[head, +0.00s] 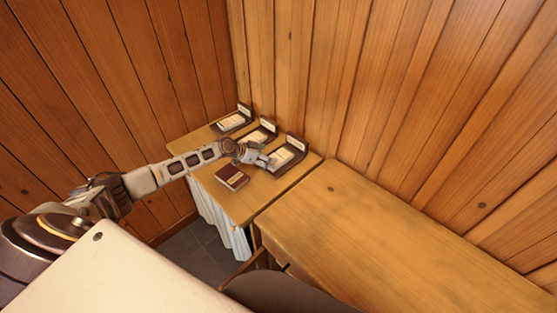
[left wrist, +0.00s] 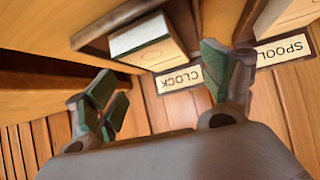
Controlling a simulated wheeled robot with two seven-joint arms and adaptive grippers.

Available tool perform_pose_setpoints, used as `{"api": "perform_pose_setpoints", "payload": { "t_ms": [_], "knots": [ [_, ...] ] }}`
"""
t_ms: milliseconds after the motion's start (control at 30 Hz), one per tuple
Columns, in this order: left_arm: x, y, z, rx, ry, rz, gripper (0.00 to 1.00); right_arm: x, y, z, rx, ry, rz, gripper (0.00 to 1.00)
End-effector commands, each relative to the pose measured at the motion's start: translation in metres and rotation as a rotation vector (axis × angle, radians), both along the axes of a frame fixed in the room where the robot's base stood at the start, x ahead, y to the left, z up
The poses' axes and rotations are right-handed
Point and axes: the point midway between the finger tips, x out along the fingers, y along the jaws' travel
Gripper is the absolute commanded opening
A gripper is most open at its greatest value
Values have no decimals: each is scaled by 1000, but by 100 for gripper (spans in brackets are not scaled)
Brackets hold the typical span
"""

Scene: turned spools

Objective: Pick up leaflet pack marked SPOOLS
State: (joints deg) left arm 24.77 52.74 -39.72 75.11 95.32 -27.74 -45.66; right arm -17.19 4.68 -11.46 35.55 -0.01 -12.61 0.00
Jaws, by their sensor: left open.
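Three dark leaflet holders stand in a row on the small table in the head view, each with pale leaflets and a label too small to read there. A second pack (left wrist: 148,42) lies in a dark holder by the label CLOCK (left wrist: 178,80). My left gripper (head: 266,161) is open and empty by the nearest holder (head: 290,153). In the wrist view its fingers (left wrist: 162,88) straddle the CLOCK side. My right gripper is out of view.
Wooden plank walls (head: 310,70) close in behind the holders. A larger bare wooden table (head: 370,235) stands at the right.

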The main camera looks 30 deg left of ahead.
Motion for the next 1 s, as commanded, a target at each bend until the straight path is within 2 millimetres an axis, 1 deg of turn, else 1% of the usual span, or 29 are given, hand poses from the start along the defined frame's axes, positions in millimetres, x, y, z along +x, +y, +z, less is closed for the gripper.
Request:
{"api": "perform_pose_setpoints", "payload": {
  "t_ms": [100,333,733,1000],
  "knots": [
    [7,-5,-5,-2,0,0,82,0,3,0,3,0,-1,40],
    [11,-7,-9,1,0,-1,82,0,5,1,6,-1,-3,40],
    [12,-8,-10,-1,0,-1,82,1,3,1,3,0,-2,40],
    [23,-16,-15,-1,-1,-1,82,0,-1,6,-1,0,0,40]
  ]
}}
